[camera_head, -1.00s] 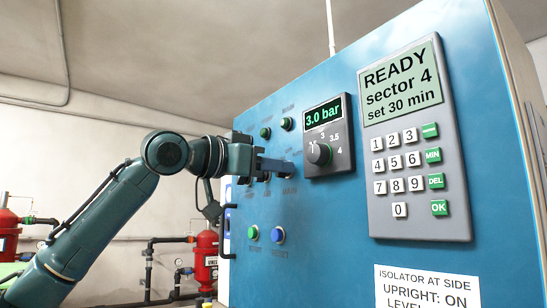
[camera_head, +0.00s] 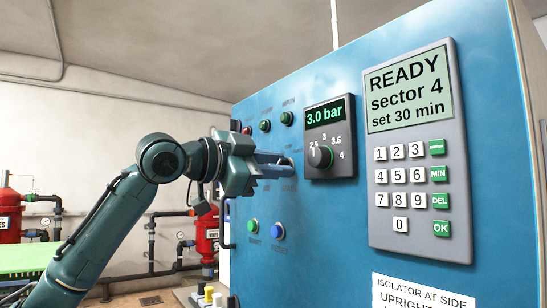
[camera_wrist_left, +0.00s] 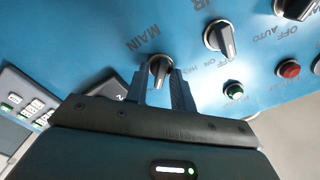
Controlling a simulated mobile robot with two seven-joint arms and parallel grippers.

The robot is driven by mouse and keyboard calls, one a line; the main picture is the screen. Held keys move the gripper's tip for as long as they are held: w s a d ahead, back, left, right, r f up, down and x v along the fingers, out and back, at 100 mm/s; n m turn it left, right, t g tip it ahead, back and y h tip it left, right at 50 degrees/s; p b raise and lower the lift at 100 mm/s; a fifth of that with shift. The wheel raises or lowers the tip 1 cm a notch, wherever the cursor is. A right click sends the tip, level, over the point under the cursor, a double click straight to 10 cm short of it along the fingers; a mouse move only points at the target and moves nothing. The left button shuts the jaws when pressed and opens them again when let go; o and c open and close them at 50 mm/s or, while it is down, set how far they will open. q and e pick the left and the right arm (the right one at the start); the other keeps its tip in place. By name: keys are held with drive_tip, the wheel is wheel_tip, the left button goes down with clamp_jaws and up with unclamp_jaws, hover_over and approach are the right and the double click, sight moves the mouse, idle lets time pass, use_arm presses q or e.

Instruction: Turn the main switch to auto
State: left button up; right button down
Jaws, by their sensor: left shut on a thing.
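The main switch (camera_wrist_left: 159,68) is a dark knob with a pale pointer line, beside the printed word MAIN on the blue cabinet face (camera_wrist_left: 85,45) in the left wrist view. My left gripper (camera_wrist_left: 159,82) is shut on this knob, one finger on each side. The fingers hide its position labels, so I cannot tell which one it points at. In the head view my left gripper (camera_head: 286,164) reaches the cabinet from the left, its fingers covering the switch. My right gripper is in neither view.
The pressure dial box (camera_head: 330,165) reading 3.0 bar is close right of the gripper. A keypad panel (camera_head: 418,225) reading READY is further right. Green (camera_head: 253,226) and blue (camera_head: 278,231) buttons sit below. Another selector knob (camera_wrist_left: 220,38) is beside the main switch.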

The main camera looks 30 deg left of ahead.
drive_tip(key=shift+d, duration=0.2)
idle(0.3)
use_arm(q)
drive_tip(key=o, duration=0.6)
drive_tip(key=shift+o, duration=0.2)
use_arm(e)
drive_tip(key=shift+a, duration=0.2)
use_arm(q)
drive_tip(key=b+v, duration=0.3)
drive_tip(key=v, duration=1)
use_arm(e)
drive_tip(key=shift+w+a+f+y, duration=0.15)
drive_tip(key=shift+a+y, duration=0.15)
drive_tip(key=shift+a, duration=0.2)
